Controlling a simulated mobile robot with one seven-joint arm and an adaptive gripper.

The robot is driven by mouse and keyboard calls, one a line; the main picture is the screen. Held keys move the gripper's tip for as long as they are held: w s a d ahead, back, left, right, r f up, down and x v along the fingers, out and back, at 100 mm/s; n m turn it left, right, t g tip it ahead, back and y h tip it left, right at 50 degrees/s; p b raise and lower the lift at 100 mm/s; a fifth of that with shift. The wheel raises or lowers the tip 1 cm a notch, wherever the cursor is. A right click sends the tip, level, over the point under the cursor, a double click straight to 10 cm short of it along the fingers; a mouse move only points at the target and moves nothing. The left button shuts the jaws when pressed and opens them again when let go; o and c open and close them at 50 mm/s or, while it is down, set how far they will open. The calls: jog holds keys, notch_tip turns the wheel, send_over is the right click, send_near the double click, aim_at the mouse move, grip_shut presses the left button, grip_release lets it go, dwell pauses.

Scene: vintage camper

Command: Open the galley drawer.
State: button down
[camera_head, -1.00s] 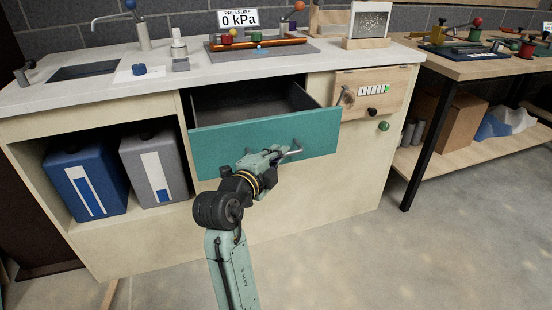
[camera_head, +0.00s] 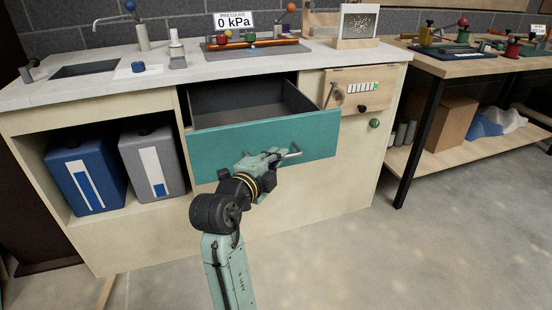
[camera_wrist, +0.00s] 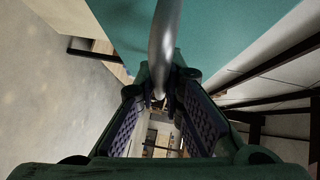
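The galley drawer (camera_head: 230,142), with a teal front and dark grey inside, stands well out of the cream cabinet in the head view, and its interior shows from above. It looks empty where I can see into it. A grey metal bar handle (camera_head: 296,151) is on its front. My gripper (camera_head: 278,159) is at this handle, in front of the drawer. In the wrist view the handle (camera_wrist: 166,38) runs down between the fingertips of my gripper (camera_wrist: 163,88), which are closed around it. The teal front (camera_wrist: 225,35) fills the top there.
The worktop (camera_head: 110,78) above carries a sink, a tap and small items. Blue (camera_head: 85,178) and grey (camera_head: 150,165) containers stand in the open bay at left. A wooden panel with knobs (camera_head: 350,92) is right of the drawer. Bare floor lies in front.

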jog(key=c, duration=1.7)
grip_release()
jog(key=v, duration=1.2)
jog(key=shift+f, duration=0.1)
